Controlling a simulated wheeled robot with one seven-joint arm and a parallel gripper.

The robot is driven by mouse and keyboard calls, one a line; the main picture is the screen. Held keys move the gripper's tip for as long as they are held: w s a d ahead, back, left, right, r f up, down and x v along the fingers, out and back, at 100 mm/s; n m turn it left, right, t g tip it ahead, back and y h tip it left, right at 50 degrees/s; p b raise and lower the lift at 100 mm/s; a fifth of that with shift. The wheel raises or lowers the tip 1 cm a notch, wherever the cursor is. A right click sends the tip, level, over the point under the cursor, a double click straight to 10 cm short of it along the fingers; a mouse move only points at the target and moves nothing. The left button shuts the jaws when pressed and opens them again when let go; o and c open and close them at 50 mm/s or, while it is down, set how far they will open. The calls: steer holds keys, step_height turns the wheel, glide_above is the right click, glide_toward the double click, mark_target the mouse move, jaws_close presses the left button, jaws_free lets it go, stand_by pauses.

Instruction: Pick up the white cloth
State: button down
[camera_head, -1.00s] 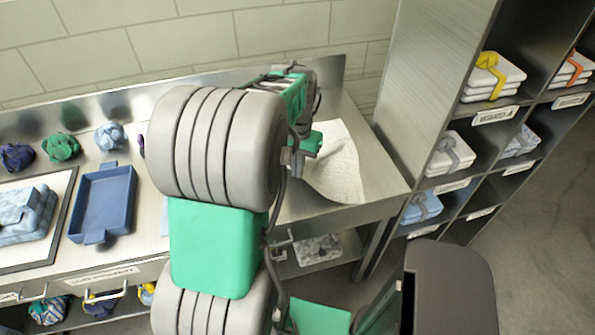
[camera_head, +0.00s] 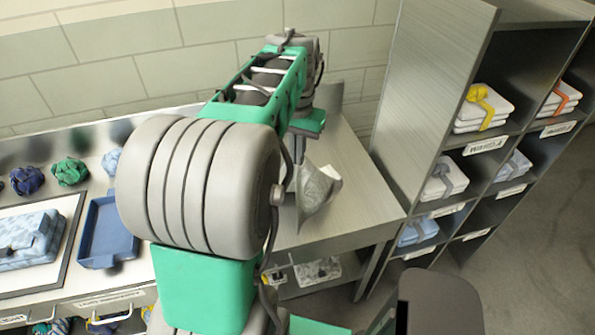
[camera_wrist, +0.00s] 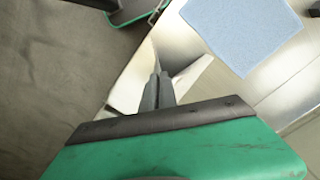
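The white cloth (camera_head: 317,190) hangs in folds below my gripper (camera_head: 298,165), above the right end of the metal counter. It looks greyish in shade, and its lower corner points down. In the wrist view, my gripper (camera_wrist: 157,76) has its fingers close together, with pale cloth (camera_wrist: 130,82) beside and beyond the fingertips. The gripper is shut on the cloth. My arm hides part of the gripper in the head view.
A shelf unit (camera_head: 432,90) with folded, strapped bundles stands to the right. A blue tray (camera_head: 105,245) and rolled cloths lie left. A light blue folded cloth (camera_wrist: 240,32) shows in the wrist view.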

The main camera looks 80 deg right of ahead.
step_height(320, 180, up, 20)
steer(key=shift+f, duration=0.2)
stand_by(0.4)
